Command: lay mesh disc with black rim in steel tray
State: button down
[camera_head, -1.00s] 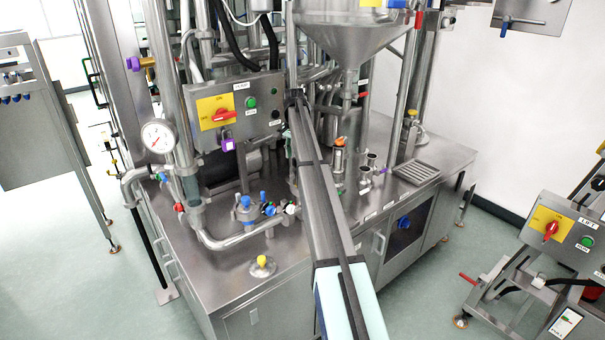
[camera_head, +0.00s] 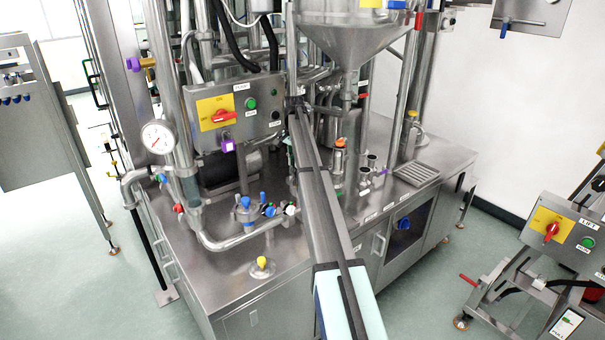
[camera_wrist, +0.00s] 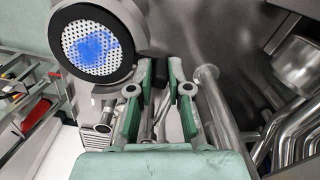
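The mesh disc with a black rim (camera_wrist: 97,43) shows at the upper left of the wrist view, against a grey round housing. Blue shows through its holes. My gripper (camera_wrist: 161,72) has green-padded fingers with a gap between them and no disc in it; the disc is to the left of the fingertips, apart from them. In the head view my arm covers the middle, and I cannot make out the disc or the fingertips there. The steel tray (camera_head: 417,173), with a ribbed bottom, lies on the right of the machine's top. A slatted piece (camera_wrist: 98,113) in the wrist view may be the same tray.
Small steel cups (camera_head: 371,161) and an orange-topped fitting (camera_head: 340,155) stand left of the tray. A steel funnel (camera_head: 352,35) hangs above. A control box (camera_head: 238,112) and pipes crowd the left. Curved steel pipes (camera_wrist: 285,125) lie right of my fingers.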

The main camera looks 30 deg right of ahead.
jog(key=shift+r, duration=0.1)
jog(key=shift+r+p, duration=1.1)
jog(key=shift+r, duration=0.8)
